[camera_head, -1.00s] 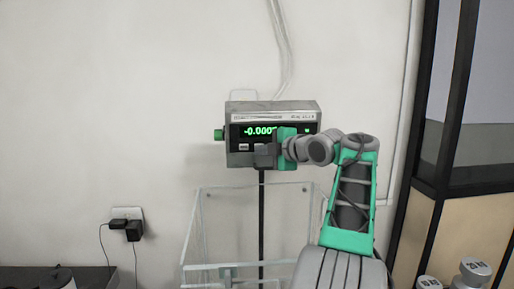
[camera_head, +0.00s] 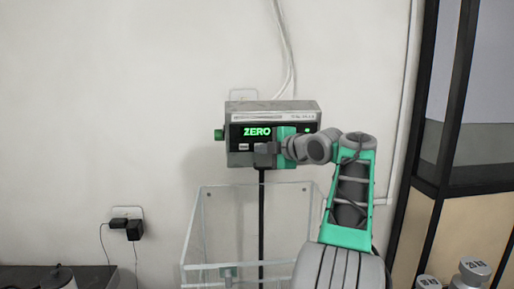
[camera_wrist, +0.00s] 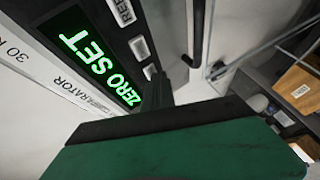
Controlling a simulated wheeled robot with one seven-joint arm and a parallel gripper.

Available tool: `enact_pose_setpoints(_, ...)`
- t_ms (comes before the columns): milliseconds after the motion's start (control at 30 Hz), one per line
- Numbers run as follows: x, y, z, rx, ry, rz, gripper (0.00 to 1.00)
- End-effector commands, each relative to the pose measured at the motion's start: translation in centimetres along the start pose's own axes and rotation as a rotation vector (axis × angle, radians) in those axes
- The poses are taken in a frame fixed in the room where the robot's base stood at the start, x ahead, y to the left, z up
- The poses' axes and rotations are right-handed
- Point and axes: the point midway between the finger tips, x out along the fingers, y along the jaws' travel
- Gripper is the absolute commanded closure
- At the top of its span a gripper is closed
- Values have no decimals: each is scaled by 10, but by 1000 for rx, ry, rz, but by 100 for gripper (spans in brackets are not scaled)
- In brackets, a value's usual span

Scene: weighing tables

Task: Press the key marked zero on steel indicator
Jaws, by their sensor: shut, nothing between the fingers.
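The steel indicator (camera_head: 272,107) is a grey box on a dark post against the wall. Its green display (camera_head: 257,132) starts with ZERO in the head view; in the wrist view the display (camera_wrist: 100,65) reads ZERO SET. My gripper (camera_head: 262,155) is shut and empty at the lower front of the indicator, covering part of its face. In the wrist view my gripper's fingertips (camera_wrist: 158,84) are at the key row, close by a pale key (camera_wrist: 150,71). Another pale key (camera_wrist: 138,47) is beside it. The zero marking is hidden, and contact cannot be made out.
A clear-walled glass enclosure (camera_head: 190,232) stands below the indicator. Metal weights (camera_head: 473,270) stand at the lower right, beside a dark-framed partition (camera_head: 420,170). A dark counter (camera_head: 95,275) is at the lower left. The wall to the left of the indicator is clear.

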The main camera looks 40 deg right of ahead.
Motion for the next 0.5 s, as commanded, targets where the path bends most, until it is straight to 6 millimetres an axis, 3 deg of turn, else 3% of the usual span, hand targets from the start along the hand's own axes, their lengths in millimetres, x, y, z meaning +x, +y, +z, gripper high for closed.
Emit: enact_pose_setpoints(500, -9, -8, -4, -2, -1, 1, 100)
